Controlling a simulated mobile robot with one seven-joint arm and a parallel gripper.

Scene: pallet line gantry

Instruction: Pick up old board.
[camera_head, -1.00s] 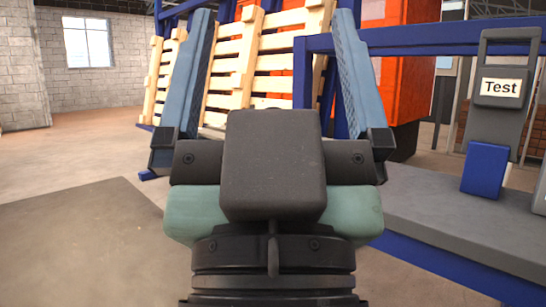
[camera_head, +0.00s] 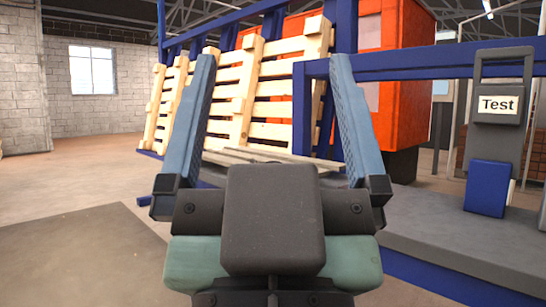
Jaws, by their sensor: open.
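Weathered grey-brown wood (camera_head: 240,155), which looks like the old board, lies low in front of the pale pallet; its nearer part is hidden behind my gripper, and I cannot tell whether it is one board or more. My gripper (camera_head: 272,62) is seen from behind, its two blue fingers spread wide with nothing between them. In the picture the fingers frame the pallet (camera_head: 245,85) and the grey wood. The gripper appears nearer to me than the wood and apart from it.
A blue frame (camera_head: 300,110) holds the leaning pallets and extends right. An orange cabinet (camera_head: 400,80) stands behind. At right, a grey bench (camera_head: 430,225) carries a dark stand with a "Test" label (camera_head: 498,104) and a blue block (camera_head: 487,188). The floor at left is open.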

